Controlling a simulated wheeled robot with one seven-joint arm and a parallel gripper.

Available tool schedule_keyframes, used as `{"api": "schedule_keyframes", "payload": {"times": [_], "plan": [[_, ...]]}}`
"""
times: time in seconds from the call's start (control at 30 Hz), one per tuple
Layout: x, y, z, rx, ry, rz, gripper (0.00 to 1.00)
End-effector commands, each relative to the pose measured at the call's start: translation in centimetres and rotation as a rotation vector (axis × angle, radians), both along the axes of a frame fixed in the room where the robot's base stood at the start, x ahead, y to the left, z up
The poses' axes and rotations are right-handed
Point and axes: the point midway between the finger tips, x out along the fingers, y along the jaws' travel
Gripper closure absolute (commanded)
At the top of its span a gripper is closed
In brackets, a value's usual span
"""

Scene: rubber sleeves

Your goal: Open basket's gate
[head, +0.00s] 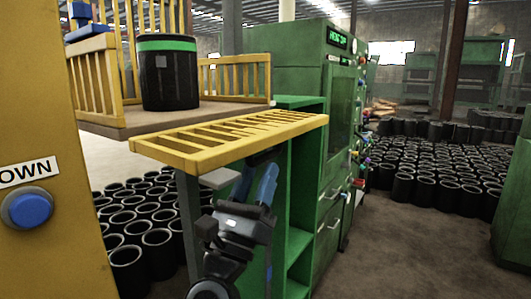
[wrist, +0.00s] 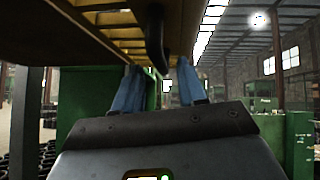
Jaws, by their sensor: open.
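The basket has a brown floor (head: 180,121) and yellow slatted side rails. Its gate (head: 230,143) is a yellow slatted panel extending out nearly level at the basket's front. In the wrist view the gate's slatted underside (wrist: 110,18) is overhead. A dark curved handle (wrist: 157,42) hangs from it, between and just above my fingers. My gripper (head: 257,180) is below the gate, pointing up, with its blue fingers apart; they also show in the wrist view (wrist: 160,88). I cannot tell whether a finger touches the handle. A black sleeve with a green band (head: 168,75) stands upright in the basket.
A green machine (head: 300,70) with a shelf frame stands close to the right of my gripper. A yellow post with a blue button (head: 27,208) marked "OWN" is at the left. Many black sleeves (head: 440,160) cover the floor at right, more below the basket. Floor at front right is clear.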

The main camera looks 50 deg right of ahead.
Motion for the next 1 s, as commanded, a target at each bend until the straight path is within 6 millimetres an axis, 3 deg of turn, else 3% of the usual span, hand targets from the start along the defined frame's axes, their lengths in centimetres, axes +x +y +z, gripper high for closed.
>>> {"api": "schedule_keyframes", "payload": {"times": [0.2,0.63,1.0], "plan": [[0.4,-2.2,2.4,-0.001,0.0,-0.001,0.59],[0.6,-2.9,2.9,-0.002,0.003,0.0,0.59],[0.6,-2.9,2.9,-0.002,0.003,0.0,0.94]]}}
